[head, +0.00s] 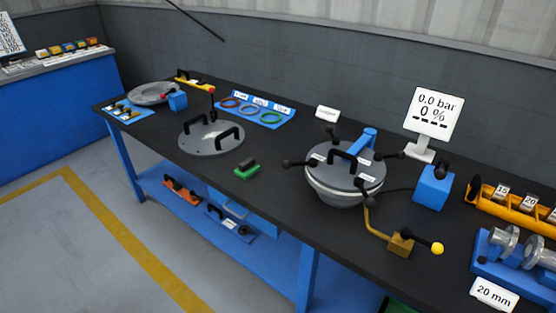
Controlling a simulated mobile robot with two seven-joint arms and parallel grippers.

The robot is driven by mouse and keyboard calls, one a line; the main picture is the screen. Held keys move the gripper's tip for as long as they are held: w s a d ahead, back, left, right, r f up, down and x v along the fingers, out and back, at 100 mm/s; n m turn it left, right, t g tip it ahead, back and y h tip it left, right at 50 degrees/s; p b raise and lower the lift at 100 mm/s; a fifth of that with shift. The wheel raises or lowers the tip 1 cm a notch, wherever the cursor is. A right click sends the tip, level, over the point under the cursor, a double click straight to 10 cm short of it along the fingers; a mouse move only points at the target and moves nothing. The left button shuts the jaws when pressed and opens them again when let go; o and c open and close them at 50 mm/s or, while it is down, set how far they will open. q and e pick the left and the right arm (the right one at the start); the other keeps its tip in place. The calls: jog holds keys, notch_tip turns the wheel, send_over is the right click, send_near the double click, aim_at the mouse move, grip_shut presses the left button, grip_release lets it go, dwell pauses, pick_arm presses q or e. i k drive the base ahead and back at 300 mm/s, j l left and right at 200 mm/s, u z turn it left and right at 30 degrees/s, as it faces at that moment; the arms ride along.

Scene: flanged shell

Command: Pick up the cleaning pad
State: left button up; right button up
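A green block with a black handle on top (246,172), which looks like the cleaning pad, lies on the dark workbench top (270,205) near its front edge. It sits between a flat grey disc with black handles (200,142) and the round metal shell (335,193) with its lid. Nothing touches the pad. Neither of my grippers shows in the head view.
A blue tray with coloured rings (254,120) lies behind the pad. A brass valve with a yellow knob (400,242), a blue block (432,190) and a display (434,112) stand right of the shell. The bench top around the pad is clear.

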aim_at(248, 168)
jog(key=i+j+z, duration=0.25)
jog(key=z, duration=0.2)
jog(key=i+j+z, duration=0.15)
jog(key=j+z, duration=0.25)
